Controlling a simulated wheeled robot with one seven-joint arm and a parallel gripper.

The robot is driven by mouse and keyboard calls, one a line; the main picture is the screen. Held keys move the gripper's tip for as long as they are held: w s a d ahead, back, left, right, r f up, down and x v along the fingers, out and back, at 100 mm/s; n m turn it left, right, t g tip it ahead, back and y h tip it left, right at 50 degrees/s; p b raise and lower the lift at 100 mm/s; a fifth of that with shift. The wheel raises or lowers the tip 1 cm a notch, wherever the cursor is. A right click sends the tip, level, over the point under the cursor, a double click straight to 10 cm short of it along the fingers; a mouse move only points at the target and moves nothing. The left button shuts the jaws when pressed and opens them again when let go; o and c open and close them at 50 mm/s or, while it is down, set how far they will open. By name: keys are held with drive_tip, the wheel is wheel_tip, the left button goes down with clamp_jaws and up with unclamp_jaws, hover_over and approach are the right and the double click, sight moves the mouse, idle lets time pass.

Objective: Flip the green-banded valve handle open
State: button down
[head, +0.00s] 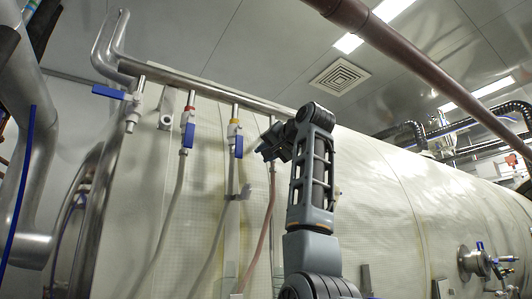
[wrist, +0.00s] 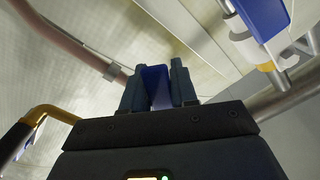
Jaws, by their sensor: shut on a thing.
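My gripper (head: 266,148) is at the fourth valve from the left on the overhead pipe, in the head view. In the wrist view, the fingers of my gripper (wrist: 159,76) are shut on a blue valve handle (wrist: 158,90), which shows between them. No green band is visible; my gripper and arm hide most of this valve in the head view. I cannot tell how far the handle is turned.
The yellow-banded valve's blue handle (head: 239,146) hangs just left of my gripper. Further left are a red-banded valve's blue handle (head: 188,134) and a sideways blue handle (head: 108,92). The metal pipe (head: 205,88) runs above. A large pale tank (head: 375,190) stands behind.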

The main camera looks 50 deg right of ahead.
drive_tip(key=c, duration=1)
unclamp_jaws()
drive_tip(key=shift+o, duration=0.2)
